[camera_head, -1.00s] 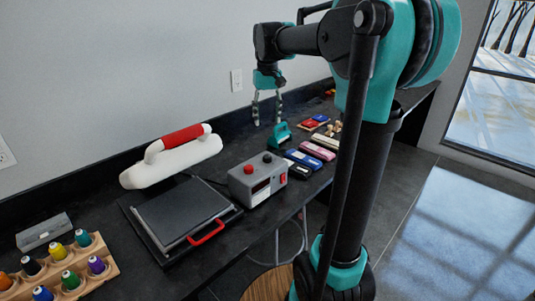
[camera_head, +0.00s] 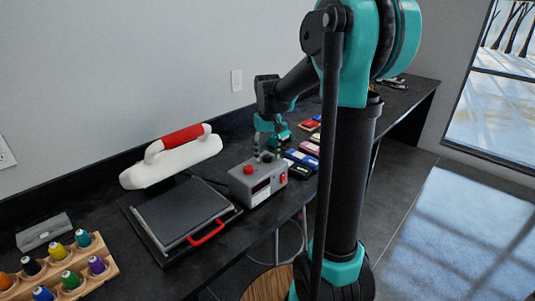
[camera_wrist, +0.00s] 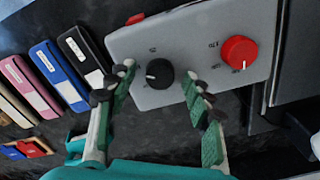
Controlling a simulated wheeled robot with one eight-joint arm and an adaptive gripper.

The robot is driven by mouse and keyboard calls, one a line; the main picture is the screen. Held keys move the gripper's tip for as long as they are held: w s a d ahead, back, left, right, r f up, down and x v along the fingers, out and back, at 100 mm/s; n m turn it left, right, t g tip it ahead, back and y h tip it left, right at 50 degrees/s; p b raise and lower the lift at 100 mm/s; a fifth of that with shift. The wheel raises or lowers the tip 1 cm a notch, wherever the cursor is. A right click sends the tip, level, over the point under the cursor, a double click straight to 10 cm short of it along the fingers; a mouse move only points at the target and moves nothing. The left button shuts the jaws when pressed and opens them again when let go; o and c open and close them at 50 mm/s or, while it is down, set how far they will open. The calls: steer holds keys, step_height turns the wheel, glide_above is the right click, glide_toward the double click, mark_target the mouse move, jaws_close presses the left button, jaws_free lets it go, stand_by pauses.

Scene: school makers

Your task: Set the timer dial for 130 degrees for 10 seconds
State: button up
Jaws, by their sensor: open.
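The grey control box (camera_head: 245,190) stands on the dark counter and also shows in the wrist view (camera_wrist: 195,45). It carries a black dial (camera_wrist: 159,73) and a red dial (camera_wrist: 239,52), each with a white pointer line; the red one also shows in the head view (camera_head: 248,169). I cannot tell from labels which is the timer. My gripper (camera_wrist: 158,77) is open, with one finger on each side of the black dial and visible gaps between. In the head view my gripper (camera_head: 267,153) is over the box's back right and largely hides the black dial.
A hot press (camera_head: 180,215) with a red handle sits left of the box. A white iron-like tool (camera_head: 172,167) stands behind it. A spool rack (camera_head: 75,265) is at front left. Several coloured cases (camera_head: 303,158) lie close right of the box.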

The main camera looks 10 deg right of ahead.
steer(key=c, duration=1.2)
steer(key=shift+o, duration=0.2)
steer(key=shift+n, duration=0.3)
steer(key=n, duration=1.1)
steer(key=o, duration=1.2)
steer(key=shift+c, duration=0.2)
